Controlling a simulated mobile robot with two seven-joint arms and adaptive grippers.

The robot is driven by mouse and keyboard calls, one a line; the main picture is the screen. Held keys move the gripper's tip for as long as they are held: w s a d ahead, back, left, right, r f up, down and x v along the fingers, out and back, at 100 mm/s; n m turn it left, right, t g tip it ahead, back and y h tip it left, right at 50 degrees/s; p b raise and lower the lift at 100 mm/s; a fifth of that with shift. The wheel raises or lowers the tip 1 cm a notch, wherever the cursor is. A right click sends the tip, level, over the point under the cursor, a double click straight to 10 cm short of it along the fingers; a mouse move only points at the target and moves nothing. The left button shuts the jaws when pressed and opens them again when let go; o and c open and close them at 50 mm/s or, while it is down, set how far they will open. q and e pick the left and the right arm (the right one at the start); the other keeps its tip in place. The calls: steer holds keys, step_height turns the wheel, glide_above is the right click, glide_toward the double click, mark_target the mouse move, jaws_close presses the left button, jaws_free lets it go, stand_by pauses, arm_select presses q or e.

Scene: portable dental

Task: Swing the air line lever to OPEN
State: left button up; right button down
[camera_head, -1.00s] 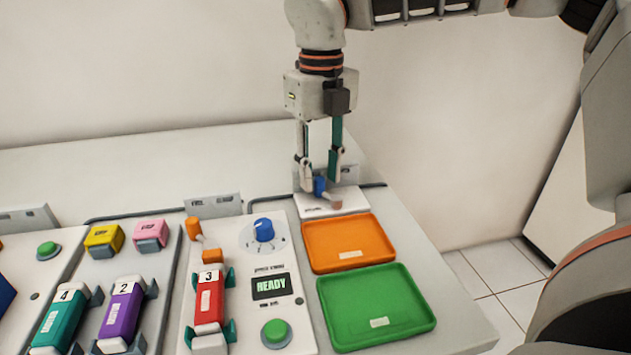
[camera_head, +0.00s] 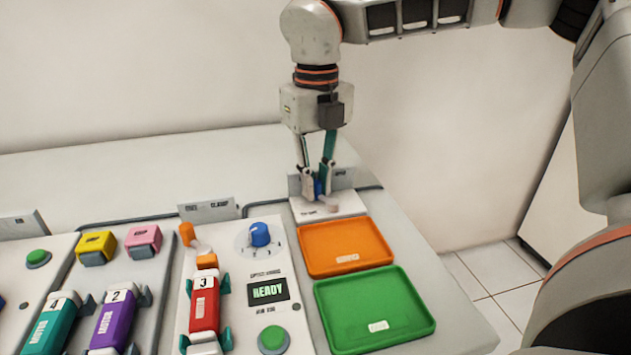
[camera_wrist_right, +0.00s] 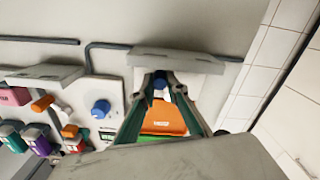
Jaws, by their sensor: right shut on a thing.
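The air line lever is a small blue handle (camera_head: 318,188) on a white plate (camera_head: 340,207) at the back right of the bench, in front of a grey label bracket. My right gripper (camera_head: 317,190) reaches down from above and is shut on the blue lever, its two fingers on either side of it. The right wrist view also shows the blue lever (camera_wrist_right: 160,80) between the fingertips. The fingers hide most of the lever, and the plate's lettering is too small to read. My left gripper is not in view.
An orange tray (camera_head: 345,270) and a green tray (camera_head: 375,340) lie in front of the plate. To the left a panel holds a blue knob (camera_head: 260,234), a READY display (camera_head: 268,291), a green button (camera_head: 273,338) and a red block (camera_head: 204,305). Bare bench lies behind.

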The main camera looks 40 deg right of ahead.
steer(key=shift+d+f+m+b, duration=0.15)
steer(key=shift+d+m+b, duration=0.2)
steer(key=shift+m, duration=0.75)
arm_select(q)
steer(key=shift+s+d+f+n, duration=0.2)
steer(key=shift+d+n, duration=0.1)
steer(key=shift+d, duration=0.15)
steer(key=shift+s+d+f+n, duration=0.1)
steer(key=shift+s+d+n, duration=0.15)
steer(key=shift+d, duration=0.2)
arm_select(e)
steer(key=shift+s+d+m, duration=0.1)
steer(key=shift+d+m, duration=0.15)
steer(key=shift+m, duration=0.5)
steer(key=shift+s+d+m, duration=0.1)
steer(key=shift+d+m, duration=0.15)
steer(key=shift+m, duration=0.5)
steer(key=c, duration=2)
jaws_free()
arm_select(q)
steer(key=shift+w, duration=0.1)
arm_select(e)
step_height(320, 180, up, 12)
steer(key=shift+r, duration=0.1)
